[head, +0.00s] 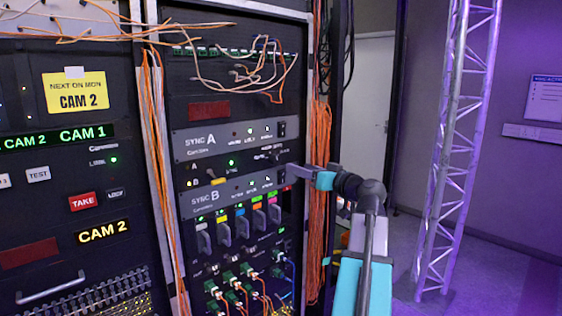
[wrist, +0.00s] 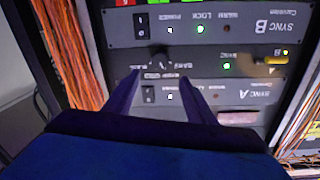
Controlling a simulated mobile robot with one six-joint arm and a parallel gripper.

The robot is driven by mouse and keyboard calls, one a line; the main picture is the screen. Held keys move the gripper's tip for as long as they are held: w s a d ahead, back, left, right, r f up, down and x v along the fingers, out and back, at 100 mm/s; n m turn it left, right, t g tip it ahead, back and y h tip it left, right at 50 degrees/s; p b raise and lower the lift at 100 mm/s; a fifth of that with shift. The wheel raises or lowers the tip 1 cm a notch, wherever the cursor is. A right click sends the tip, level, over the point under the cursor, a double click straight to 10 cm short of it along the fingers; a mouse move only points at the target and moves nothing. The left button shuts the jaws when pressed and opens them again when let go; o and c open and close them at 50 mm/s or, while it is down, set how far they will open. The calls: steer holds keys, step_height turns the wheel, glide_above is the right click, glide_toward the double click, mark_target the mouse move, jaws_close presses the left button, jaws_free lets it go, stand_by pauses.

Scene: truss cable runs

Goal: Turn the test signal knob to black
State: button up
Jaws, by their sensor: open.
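The test signal knob looks to be the small dark knob (wrist: 160,61) on the narrow panel between the SYNC A and SYNC B units. The wrist view shows the rack upside down. Small white labels sit around the knob, too small to read surely, and I cannot tell where it points. My gripper (wrist: 161,77) is open and empty, one fingertip to each side just below the knob in the wrist view, apart from it as far as I can see. In the head view my gripper (head: 291,171) is at the rack's right side, by the panel's right end, where the knob (head: 277,156) is small.
The SYNC A unit (head: 240,136) and SYNC B unit (head: 225,196) lie above and below the panel. A yellow-tipped lever (wrist: 276,59) is on the same panel. Orange cables (head: 318,200) hang at the rack's right edge. A truss (head: 455,140) stands to the right.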

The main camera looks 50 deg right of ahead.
mark_target(278, 160)
steer(key=w+p, duration=0.1)
steer(key=w, duration=0.2)
steer(key=w+d, duration=0.1)
steer(key=w, duration=0.3)
steer(key=w+p, duration=0.1)
steer(key=w, duration=0.2)
steer(key=shift+w+d+p, duration=0.2)
steer(key=shift+w+p, duration=0.05)
steer(key=shift+p, duration=0.05)
steer(key=shift+w, duration=0.6)
steer(key=c, duration=1)
steer(key=shift+c, duration=0.2)
